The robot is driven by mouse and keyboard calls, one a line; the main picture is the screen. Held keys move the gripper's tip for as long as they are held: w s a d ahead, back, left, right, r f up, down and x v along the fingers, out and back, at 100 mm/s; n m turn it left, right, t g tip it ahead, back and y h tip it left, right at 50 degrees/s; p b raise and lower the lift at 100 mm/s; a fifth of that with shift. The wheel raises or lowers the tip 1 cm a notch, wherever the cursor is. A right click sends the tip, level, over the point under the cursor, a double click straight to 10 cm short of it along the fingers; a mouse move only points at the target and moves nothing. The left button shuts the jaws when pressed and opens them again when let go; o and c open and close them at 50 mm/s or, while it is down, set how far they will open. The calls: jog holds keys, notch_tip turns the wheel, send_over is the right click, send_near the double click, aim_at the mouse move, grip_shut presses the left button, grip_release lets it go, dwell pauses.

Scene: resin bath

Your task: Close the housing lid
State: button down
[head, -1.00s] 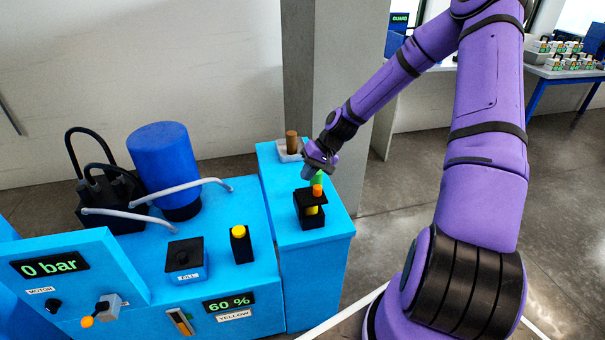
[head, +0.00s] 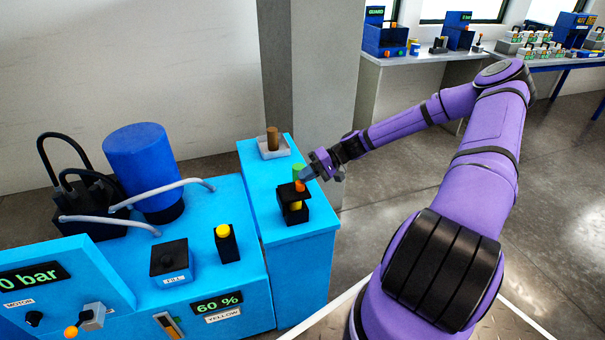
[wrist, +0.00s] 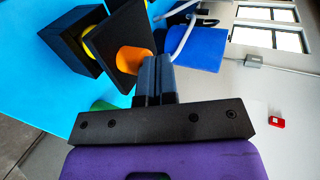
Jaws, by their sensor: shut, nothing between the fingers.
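The housing is a small black box (head: 295,216) on the blue side cabinet, with a yellow part (head: 295,205) inside. Its black lid (wrist: 121,30) stands open, tilted up from the box (wrist: 60,42), and the yellow part (wrist: 88,46) shows in the gap. An orange knob (head: 300,186) sticks out from the lid; it is large in the wrist view (wrist: 134,60). My gripper (head: 306,174) is shut and empty. In the wrist view its fingertips (wrist: 154,62) are close beside the knob; I cannot tell if they touch.
A green cylinder (head: 299,170) stands close behind the housing, near my gripper. A brown peg (head: 272,138) stands in a pale tray at the cabinet's back. A black block with a yellow button (head: 222,231) is to the left. A grey pillar (head: 318,80) rises behind.

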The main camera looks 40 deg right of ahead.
jog(key=shift+d+f, duration=0.2)
jog(key=shift+f, duration=0.05)
dwell(0.4)
jog(key=shift+r, duration=0.1)
